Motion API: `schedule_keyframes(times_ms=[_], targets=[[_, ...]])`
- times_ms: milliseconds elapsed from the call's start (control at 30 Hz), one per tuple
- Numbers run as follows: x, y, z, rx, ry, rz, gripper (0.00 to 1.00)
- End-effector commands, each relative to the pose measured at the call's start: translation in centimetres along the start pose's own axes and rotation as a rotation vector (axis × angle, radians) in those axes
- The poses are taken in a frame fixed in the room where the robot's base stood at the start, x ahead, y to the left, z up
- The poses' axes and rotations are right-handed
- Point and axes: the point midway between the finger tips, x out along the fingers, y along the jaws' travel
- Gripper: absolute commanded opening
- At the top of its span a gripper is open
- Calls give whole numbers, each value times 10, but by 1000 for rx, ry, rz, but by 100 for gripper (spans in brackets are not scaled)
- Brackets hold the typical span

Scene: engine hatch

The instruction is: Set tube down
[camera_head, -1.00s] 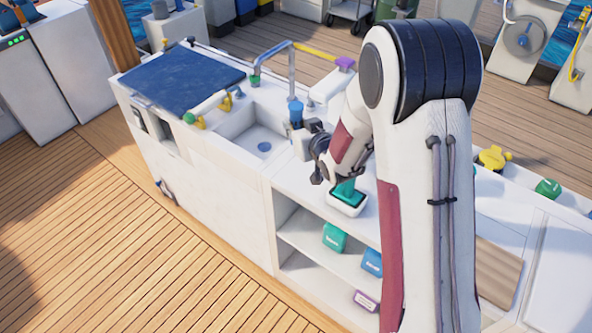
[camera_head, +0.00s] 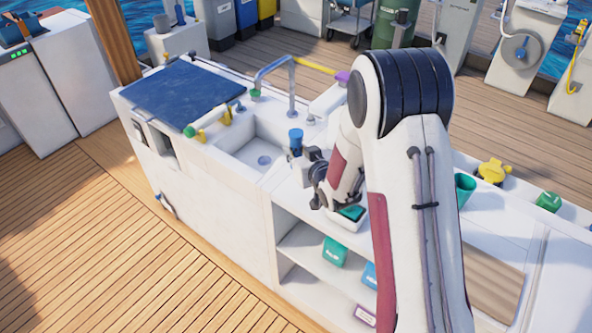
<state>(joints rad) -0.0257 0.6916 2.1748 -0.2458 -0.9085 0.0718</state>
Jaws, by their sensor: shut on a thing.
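The tube appears to be the small blue cylinder (camera_head: 296,138), upright above the counter at the right edge of the sink. My gripper (camera_head: 297,155) is at its lower part and shut on it. The fingers are small in view and partly hidden by my wrist. I cannot tell whether the tube's bottom touches the counter.
The sink (camera_head: 250,152) and tap (camera_head: 291,88) are to the left and behind. A white tray with a teal inside (camera_head: 350,213) lies under my forearm. A green cup (camera_head: 465,188) stands right of my arm. Shelves below hold a teal box (camera_head: 333,252).

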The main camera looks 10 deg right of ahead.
Motion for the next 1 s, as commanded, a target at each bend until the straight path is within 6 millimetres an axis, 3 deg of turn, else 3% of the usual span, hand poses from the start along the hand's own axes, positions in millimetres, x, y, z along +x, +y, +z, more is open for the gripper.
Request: schedule_keyframes(times_ms=[267,767,1000], targets=[[10,0,24,0,1,0,0],[12,0,27,-1,2,0,0],[18,0,42,0,0,0,0]])
